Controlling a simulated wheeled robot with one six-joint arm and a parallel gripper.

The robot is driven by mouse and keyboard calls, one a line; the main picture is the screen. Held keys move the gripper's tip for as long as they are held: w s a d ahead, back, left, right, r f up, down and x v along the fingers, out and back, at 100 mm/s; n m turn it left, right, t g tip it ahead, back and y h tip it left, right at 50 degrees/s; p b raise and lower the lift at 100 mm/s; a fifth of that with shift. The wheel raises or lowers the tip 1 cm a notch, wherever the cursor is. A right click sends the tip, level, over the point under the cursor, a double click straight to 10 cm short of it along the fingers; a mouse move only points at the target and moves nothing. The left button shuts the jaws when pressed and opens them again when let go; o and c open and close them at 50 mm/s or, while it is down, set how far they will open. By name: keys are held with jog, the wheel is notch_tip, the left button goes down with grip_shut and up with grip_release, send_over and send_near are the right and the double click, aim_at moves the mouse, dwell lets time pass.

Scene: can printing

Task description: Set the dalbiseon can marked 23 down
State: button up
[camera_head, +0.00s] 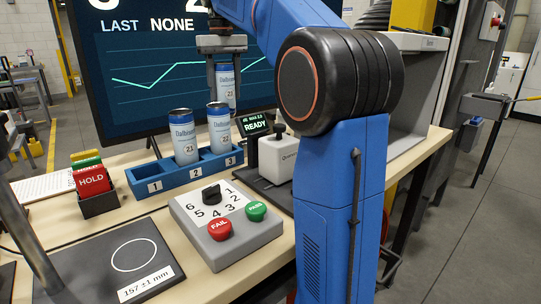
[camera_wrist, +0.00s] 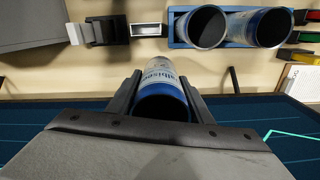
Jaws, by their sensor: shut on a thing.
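My gripper (camera_head: 224,78) is shut on a blue-and-white dalbiseon can (camera_head: 226,88), whose label reads 23. In the head view it is held upright in the air, before the big screen and beyond the can rack. In the wrist view the can (camera_wrist: 162,98) sits between the two fingers. The blue rack (camera_head: 166,176) has places numbered 1, 2 and 3. Two similar cans stand in it, one (camera_head: 183,137) at 2 and one (camera_head: 219,127) at 3; their labels also seem to read 23. Place 1 looks empty.
A gauge with a READY display (camera_head: 255,126) stands right of the rack. A HOLD card box (camera_head: 98,203) is at its left. A control box (camera_head: 222,220) with a dial, FAIL and green buttons is in front. A dark mat (camera_head: 95,262) with a white circle lies clear.

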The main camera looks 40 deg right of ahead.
jog(key=shift+w+d+f, duration=0.1)
jog(key=shift+d+f, duration=0.15)
jog(key=shift+d, duration=0.5)
notch_tip(320, 180, down, 10)
jog(key=shift+r, duration=0.1)
jog(key=o, duration=1)
